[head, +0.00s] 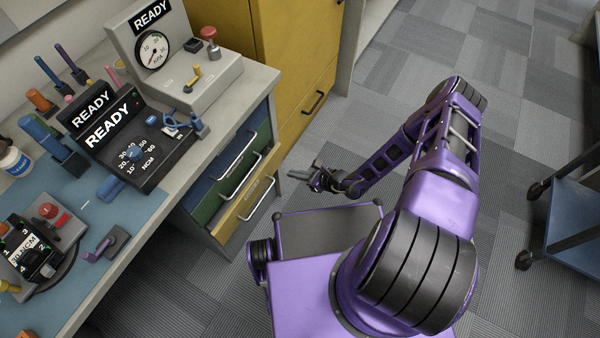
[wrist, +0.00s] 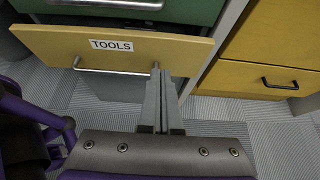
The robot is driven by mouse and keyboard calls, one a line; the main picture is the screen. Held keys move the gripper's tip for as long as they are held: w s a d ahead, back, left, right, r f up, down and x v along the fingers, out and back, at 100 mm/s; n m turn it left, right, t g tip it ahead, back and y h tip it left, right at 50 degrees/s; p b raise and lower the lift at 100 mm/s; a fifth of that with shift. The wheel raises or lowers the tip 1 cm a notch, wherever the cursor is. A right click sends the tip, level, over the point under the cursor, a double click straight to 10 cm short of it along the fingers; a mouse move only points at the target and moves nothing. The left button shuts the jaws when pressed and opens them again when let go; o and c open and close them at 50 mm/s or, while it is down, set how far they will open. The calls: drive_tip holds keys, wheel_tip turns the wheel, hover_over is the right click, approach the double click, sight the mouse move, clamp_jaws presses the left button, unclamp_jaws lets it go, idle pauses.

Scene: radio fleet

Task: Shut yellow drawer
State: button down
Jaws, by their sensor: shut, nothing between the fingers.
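The yellow drawer (head: 240,212) is the bottom one under the workbench and stands pulled out. In the wrist view its front (wrist: 105,50) carries a TOOLS label (wrist: 111,45) and a metal bar handle (wrist: 110,72). A strip of its inside shows behind the front's top edge. My gripper (head: 293,175) is low in front of the drawers, with its fingers toward them. In the wrist view the closed, empty fingertips (wrist: 157,70) overlap the right end of the handle. I cannot tell whether they touch the drawer.
A green drawer (head: 240,175) and a blue drawer (head: 242,145) sit above it. A yellow cabinet (head: 295,60) stands just right of the drawers. The workbench (head: 150,225) holds instruments and tools. A blue cart (head: 575,210) is at the right, with open carpet between.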

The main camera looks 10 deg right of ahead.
sight(264, 163)
drive_tip(key=x, duration=0.2)
drive_tip(key=r+x, duration=0.1)
drive_tip(key=x, duration=0.5)
drive_tip(key=shift+w+a+r+b, duration=0.15)
drive_tip(key=shift+w+a+b, duration=0.25)
drive_tip(key=shift+a, duration=0.1)
drive_tip(key=shift+w+a, duration=0.1)
drive_tip(key=shift+a, duration=0.1)
drive_tip(key=shift+w+a, duration=0.8)
drive_tip(key=shift+a, duration=0.2)
